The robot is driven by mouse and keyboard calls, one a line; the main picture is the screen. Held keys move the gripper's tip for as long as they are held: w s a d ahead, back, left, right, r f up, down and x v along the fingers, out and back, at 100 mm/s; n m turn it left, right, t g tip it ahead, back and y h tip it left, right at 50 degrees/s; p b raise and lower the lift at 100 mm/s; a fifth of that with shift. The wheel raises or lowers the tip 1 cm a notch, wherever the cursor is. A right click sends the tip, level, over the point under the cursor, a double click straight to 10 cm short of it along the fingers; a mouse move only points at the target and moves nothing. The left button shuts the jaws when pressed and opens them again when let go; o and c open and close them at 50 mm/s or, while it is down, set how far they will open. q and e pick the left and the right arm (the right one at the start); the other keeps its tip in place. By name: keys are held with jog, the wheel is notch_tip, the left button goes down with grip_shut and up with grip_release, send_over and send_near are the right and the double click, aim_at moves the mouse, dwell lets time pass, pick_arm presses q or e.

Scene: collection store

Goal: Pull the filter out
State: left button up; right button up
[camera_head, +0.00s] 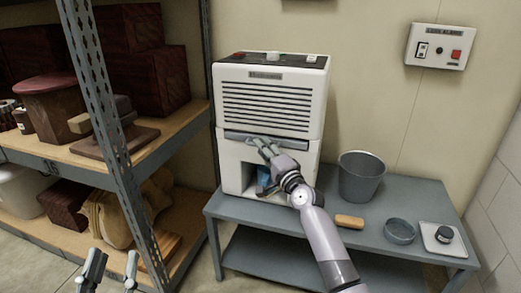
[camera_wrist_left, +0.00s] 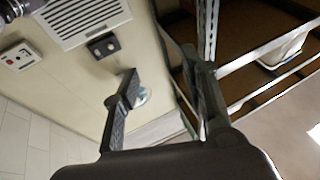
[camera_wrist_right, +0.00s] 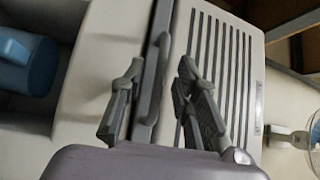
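A white unit (camera_head: 270,75) with a slatted grille stands on the grey bench. A grey strip with a raised handle, apparently the filter's front edge (camera_head: 238,136), runs across the unit below the grille. It also shows in the right wrist view (camera_wrist_right: 152,75). My right gripper (camera_head: 262,145) is at the strip. In the right wrist view its fingers (camera_wrist_right: 161,68) are apart, one on each side of the handle; whether they touch it I cannot tell. The filter's body is hidden inside. My left gripper (camera_head: 113,254) is open and empty, low at the left, away from the unit.
A blue container (camera_wrist_right: 28,62) sits in the unit's lower opening. A grey bucket (camera_head: 361,178), a tan block (camera_head: 349,221), a grey bowl (camera_head: 399,231) and a white scale-like plate (camera_head: 430,242) stand on the bench (camera_head: 300,220). A loaded metal shelf (camera_head: 135,180) is at the left.

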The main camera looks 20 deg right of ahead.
pick_arm(q)
jog(key=shift+s+r+t+h, duration=0.2)
jog(key=shift+s+r+t, duration=0.2)
jog(key=shift+r+t, duration=0.35)
jog(key=shift+s+r+t+h, duration=0.2)
jog(key=shift+s+r+t, duration=0.25)
jog(key=shift+r, duration=0.5)
pick_arm(e)
jog(key=shift+x, duration=1.15)
grip_shut()
jog(key=shift+f, duration=0.1)
